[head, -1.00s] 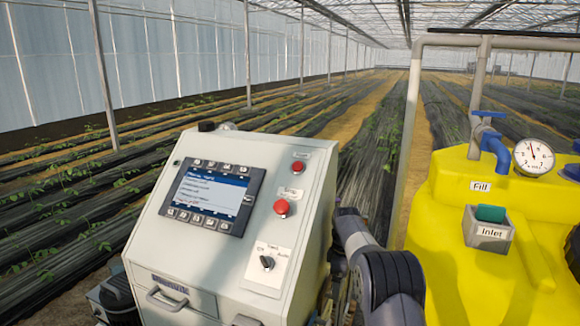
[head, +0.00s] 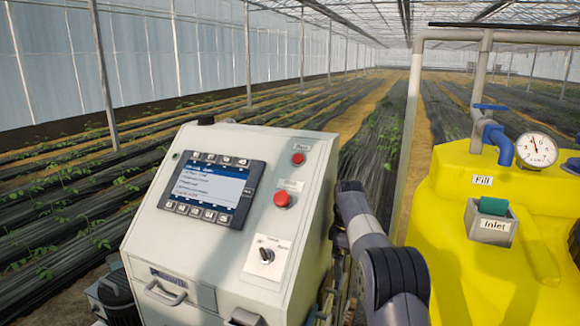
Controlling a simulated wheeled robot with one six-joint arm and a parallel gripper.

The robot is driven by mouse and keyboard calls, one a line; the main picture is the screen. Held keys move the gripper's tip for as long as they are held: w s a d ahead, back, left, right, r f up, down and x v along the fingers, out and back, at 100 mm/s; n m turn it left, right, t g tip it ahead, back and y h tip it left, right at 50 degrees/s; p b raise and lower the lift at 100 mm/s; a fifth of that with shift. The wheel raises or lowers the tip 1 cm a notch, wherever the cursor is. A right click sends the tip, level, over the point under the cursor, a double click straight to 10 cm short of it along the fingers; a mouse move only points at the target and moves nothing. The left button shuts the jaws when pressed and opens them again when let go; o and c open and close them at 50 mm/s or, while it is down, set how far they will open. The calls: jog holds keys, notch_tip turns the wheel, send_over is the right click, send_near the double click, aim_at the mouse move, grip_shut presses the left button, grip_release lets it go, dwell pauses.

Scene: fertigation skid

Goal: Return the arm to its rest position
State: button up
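My arm (head: 388,270) rises from the bottom of the head view, between the control cabinet (head: 160,235) and the yellow tank (head: 455,240). Its upper link stands close to the cabinet's right side; I cannot tell whether they touch. My gripper is not visible in the head view, so its fingers and anything in them are hidden.
The cabinet carries a screen (head: 209,189), a red button (head: 282,199) and a rotary switch (head: 266,255). A grey pipe frame (head: 408,130) stands behind my arm.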

notch_tip(320, 180, down, 7)
jog(key=shift+s+f+p, duration=0.1)
jog(key=shift+p, duration=0.65)
notch_tip(320, 180, up, 16)
jog(key=p, duration=0.2)
jog(key=shift+f, duration=0.2)
